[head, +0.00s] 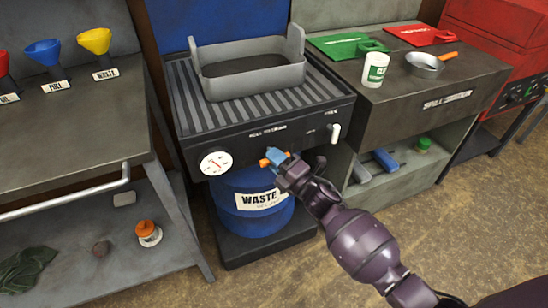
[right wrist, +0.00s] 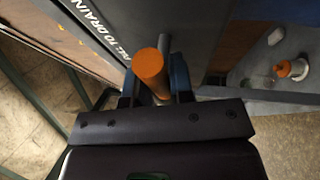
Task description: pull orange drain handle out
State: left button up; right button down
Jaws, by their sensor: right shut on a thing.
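The orange drain handle (head: 273,157) sits on the dark front panel of the drain station (head: 310,118), below the white "pull to drain" lettering. My right gripper (head: 278,160) reaches it from the lower right and is shut on it. In the right wrist view the round orange end of the handle (right wrist: 151,70) shows between the two blue-grey fingers of my right gripper (right wrist: 157,88). A short grey rod shows behind the orange end, beside the panel. How far the handle stands out from the panel is hard to tell. My left gripper is not in view.
A blue waste drum (head: 250,203) stands under the panel. A gauge (head: 215,163) is left of the handle and a white lever (head: 335,132) right of it. A grey basin (head: 250,80) sits on the ribbed top. A workbench (head: 70,125) stands at left.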

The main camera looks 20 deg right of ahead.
jog(key=s+p, duration=0.1)
jog(key=s, duration=0.3)
jog(key=shift+s, duration=0.2)
jog(key=c, duration=1.3)
grip_release()
jog(key=shift+c, duration=0.2)
jog(key=o, duration=0.3)
jog(key=shift+s+d, duration=0.1)
jog(key=shift+s, duration=0.05)
